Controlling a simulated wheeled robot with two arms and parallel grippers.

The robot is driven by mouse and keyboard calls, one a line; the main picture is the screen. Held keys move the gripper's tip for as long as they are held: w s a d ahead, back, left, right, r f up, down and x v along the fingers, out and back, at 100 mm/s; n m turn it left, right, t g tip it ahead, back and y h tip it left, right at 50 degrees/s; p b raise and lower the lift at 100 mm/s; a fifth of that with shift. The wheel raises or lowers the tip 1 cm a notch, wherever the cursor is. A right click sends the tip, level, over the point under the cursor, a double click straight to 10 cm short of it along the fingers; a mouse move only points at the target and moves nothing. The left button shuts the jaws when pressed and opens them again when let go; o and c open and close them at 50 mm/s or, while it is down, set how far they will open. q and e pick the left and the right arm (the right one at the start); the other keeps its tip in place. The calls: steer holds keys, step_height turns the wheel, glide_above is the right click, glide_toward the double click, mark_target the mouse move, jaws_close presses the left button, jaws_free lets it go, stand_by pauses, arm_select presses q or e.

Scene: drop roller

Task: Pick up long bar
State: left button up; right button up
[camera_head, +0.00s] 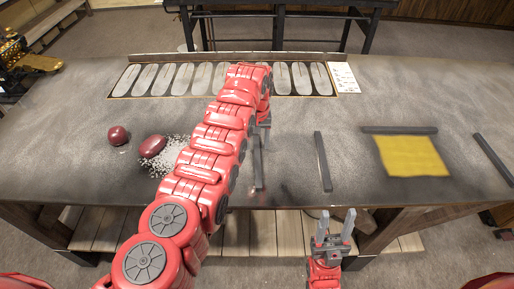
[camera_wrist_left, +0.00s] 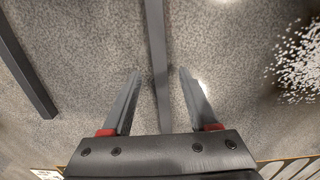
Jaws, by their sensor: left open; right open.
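Several dark straight bars lie on the grey table (camera_head: 80,140). One bar (camera_head: 258,170) lies lengthwise beside my left arm, and it also shows in the left wrist view (camera_wrist_left: 157,40). My left gripper (camera_wrist_left: 160,73) is open, with its two fingers on either side of this bar's line and not closed on it. In the head view its fingers are mostly hidden by the arm. A second bar (camera_head: 322,162) lies to the right, and it shows at left in the wrist view (camera_wrist_left: 25,72). My right gripper (camera_head: 335,222) is open and empty before the table's front edge.
A bar (camera_head: 400,129) lies crosswise behind a yellow sheet (camera_head: 412,156); another bar (camera_head: 493,158) is at far right. Two dark red round objects (camera_head: 118,136) (camera_head: 152,146) and white grains (camera_head: 170,158) are at left. A rack of oval plates (camera_head: 182,78) lines the back.

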arm_select(q)
step_height(320, 180, down, 2)
steer(key=shift+f+b, duration=0.15)
steer(key=shift+b, duration=0.3)
steer(key=shift+c, duration=0.2)
jaws_close()
